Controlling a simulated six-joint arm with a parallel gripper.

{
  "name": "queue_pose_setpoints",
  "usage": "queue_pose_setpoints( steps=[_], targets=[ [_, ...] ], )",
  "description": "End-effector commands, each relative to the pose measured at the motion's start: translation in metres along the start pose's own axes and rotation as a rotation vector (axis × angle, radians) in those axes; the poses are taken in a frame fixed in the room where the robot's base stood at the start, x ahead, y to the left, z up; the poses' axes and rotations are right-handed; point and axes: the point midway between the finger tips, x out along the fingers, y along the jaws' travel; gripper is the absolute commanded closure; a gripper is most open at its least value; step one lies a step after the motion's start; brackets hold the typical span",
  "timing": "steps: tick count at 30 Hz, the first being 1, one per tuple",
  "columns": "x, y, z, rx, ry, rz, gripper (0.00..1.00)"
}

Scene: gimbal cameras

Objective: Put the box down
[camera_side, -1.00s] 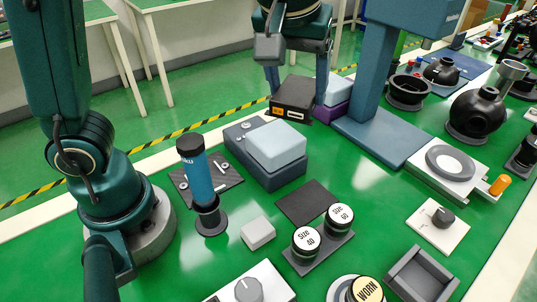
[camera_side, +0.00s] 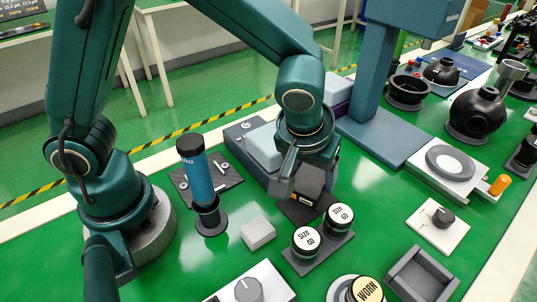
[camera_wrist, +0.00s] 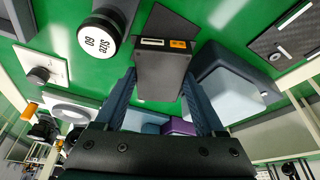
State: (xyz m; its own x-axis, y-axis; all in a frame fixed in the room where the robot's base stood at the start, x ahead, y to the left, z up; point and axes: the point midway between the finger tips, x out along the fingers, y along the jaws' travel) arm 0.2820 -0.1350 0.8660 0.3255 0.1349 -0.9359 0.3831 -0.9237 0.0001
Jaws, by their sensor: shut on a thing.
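The box (camera_side: 309,182) is dark, almost black, with a small orange label and a white label on one end. My gripper (camera_side: 303,178) is shut on it, one finger on each side, as the wrist view also shows for the box (camera_wrist: 160,78). The box is over the dark square mat (camera_side: 293,211), low and close to it. I cannot tell whether its underside touches the mat. The gripper and box hide part of the mat in the side view. In the wrist view, a strip of the mat (camera_wrist: 168,24) shows beyond the box.
A blue-grey block with a pale top (camera_side: 262,148) stands just behind and left. Two round gauges marked SIZE 40 (camera_side: 306,238) and SIZE 60 (camera_side: 340,214) stand close in front. A small pale block (camera_side: 258,232) and a blue bottle (camera_side: 197,180) are to the left.

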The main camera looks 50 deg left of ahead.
Motion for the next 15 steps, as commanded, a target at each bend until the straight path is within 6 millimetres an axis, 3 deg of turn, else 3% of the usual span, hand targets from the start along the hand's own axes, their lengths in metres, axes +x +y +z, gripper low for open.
queue_pose_setpoints(
  steps=[9, 15],
  targets=[
    [0.035, 0.000, 0.014, 0.002, -0.002, -0.002, 1.00],
    [0.040, 0.000, 0.015, 0.000, 0.000, 0.003, 1.00]
  ],
)
